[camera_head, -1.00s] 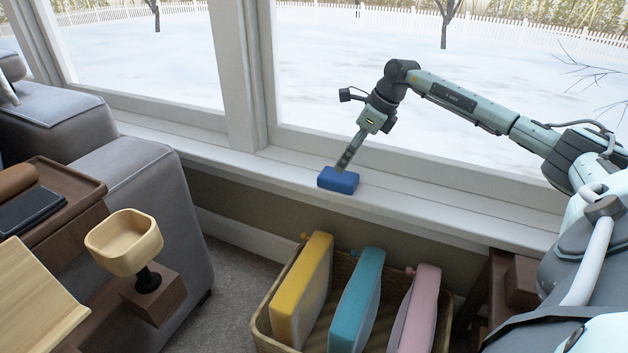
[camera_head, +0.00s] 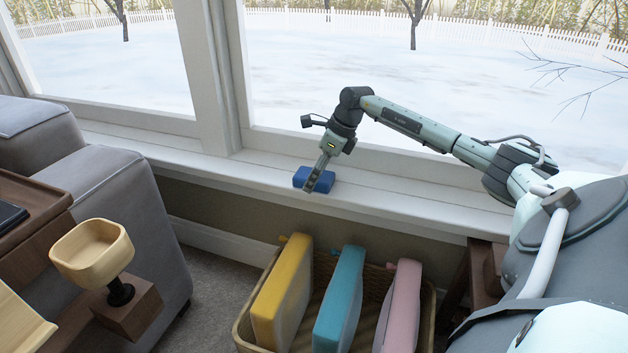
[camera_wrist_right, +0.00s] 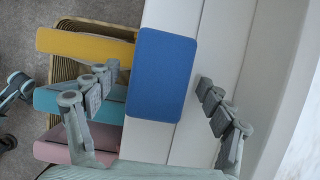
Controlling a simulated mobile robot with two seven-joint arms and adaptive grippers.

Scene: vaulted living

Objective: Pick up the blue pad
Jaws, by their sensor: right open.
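The blue pad (camera_head: 301,179) lies flat on the white window sill, partly covered by my right gripper in the head view. In the right wrist view the blue pad (camera_wrist_right: 164,75) shows as a rounded rectangle. My right gripper (camera_head: 313,187) is open, pointing down at the pad. In the wrist view the right gripper (camera_wrist_right: 156,76) has one finger on each side of the pad, with a visible gap on both sides. Whether the fingertips are down at the pad's height I cannot tell.
The window sill (camera_head: 390,197) is bare beside the pad, with the window behind. Below stands a wicker basket (camera_head: 243,333) with yellow (camera_head: 281,295), teal (camera_head: 340,300) and pink (camera_head: 400,305) items. A grey sofa (camera_head: 125,205) and wooden bowl (camera_head: 92,250) are at left.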

